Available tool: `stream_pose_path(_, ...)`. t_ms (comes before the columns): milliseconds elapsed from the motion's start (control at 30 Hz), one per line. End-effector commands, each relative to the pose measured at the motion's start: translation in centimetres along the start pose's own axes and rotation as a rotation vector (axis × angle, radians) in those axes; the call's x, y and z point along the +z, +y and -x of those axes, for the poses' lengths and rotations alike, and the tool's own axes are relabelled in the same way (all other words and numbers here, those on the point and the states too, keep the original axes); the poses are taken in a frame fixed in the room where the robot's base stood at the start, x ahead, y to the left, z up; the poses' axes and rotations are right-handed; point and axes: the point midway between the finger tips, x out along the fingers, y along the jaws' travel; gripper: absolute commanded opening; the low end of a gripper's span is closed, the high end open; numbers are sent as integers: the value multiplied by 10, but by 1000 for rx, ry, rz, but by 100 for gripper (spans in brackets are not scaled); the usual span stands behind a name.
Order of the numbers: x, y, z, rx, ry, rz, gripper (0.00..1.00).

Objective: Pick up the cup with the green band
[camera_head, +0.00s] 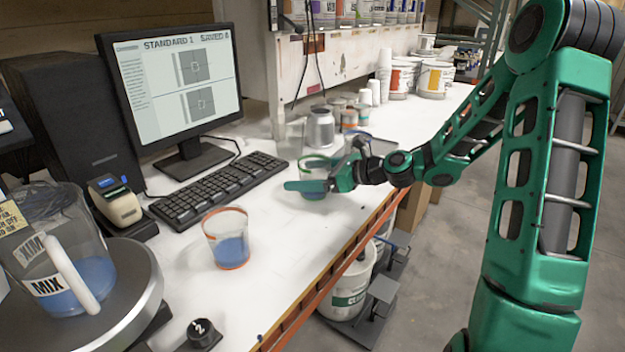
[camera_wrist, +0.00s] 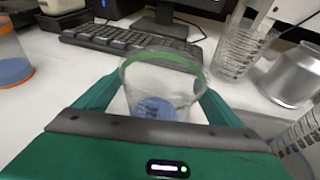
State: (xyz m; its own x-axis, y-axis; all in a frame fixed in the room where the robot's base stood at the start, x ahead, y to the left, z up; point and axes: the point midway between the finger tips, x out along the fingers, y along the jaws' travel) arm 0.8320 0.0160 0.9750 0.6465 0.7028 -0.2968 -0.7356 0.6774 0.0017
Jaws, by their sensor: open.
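The clear cup with the green band (camera_head: 314,171) stands upright on the white counter right of the keyboard, with a little blue in its bottom. In the wrist view the cup (camera_wrist: 161,82) is in the middle, its green rim uppermost. My gripper (camera_head: 304,180) is at the cup from the right, partly hiding it in the head view. In the wrist view my gripper's fingers (camera_wrist: 160,104) are spread, one on each side of the cup. I cannot tell whether either finger touches it.
A cup with an orange band (camera_head: 228,245) holds blue nearer the front. A keyboard (camera_head: 218,188) lies to the left. A clear beaker (camera_wrist: 240,50) and a metal can (camera_wrist: 293,76) stand close behind to the right. The counter's front edge (camera_head: 335,262) is orange.

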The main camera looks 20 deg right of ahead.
Motion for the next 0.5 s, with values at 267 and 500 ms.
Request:
stream_pose_path(267, 0, 0, -16, -1, -1, 1, 89)
stream_pose_path(500, 0, 0, -16, -1, 0, 1, 51)
